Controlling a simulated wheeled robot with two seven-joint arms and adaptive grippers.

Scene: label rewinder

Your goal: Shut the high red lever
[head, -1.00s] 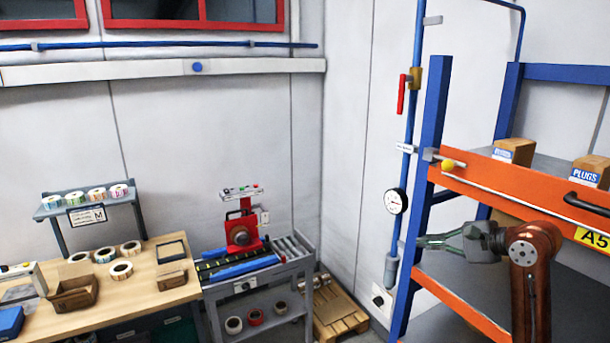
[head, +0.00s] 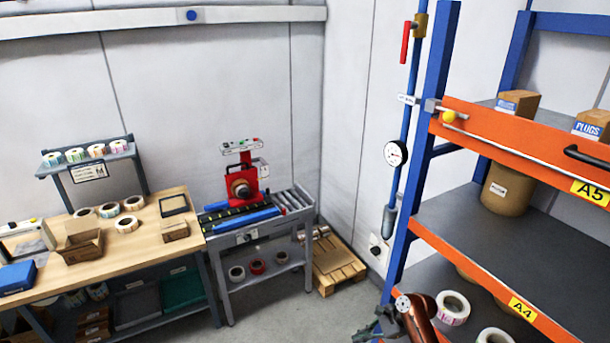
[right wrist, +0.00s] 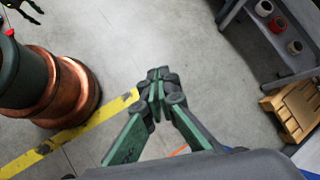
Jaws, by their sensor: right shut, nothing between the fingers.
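The high red lever (head: 405,42) hangs upright beside the blue vertical pipe (head: 411,75), joined to a brass valve body (head: 420,26). It is near the top of the head view, left of the rack post. My right gripper (right wrist: 155,82) is shut and empty, its fingertips together over open floor. In the head view it is low at the bottom edge, far below the lever and partly cut off. A dark gripper-like part (right wrist: 24,9) at the top left of the right wrist view looks like my left gripper; its opening is unclear.
The blue and orange rack (head: 510,150) stands close to the pipe's right, with a yellow-knobbed rod (head: 449,116) jutting out. A pressure gauge (head: 396,153) sits lower on the pipe. A pallet (head: 335,262) lies on the floor beside the rewinder cart (head: 265,235).

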